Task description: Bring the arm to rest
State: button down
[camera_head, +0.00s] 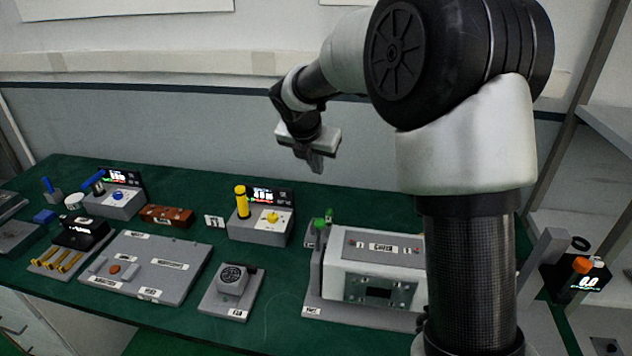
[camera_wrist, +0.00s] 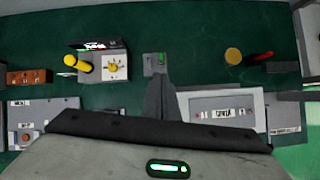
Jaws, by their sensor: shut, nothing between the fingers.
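My gripper (camera_head: 316,160) hangs in the air above the back of the green bench in the head view, pointing down. Its fingers look closed together with nothing between them. In the wrist view the shut fingers (camera_wrist: 160,95) stand out over the green surface, near the small grey block with a green top. My arm rises at the right of the head view and bends over to the left. It hides part of the bench and the right end of the white-topped device.
The green bench (camera_head: 345,203) holds a white-topped device (camera_head: 378,248), a grey box with a yellow knob (camera_head: 262,226), a round-dialled unit (camera_head: 232,285), a flat grey plate (camera_head: 150,265) and a brown box (camera_head: 167,216). A display unit (camera_head: 583,277) stands at right. The air around my gripper is clear.

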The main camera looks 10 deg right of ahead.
jog(key=shift+w+r, duration=0.1)
jog(key=shift+r, duration=0.1)
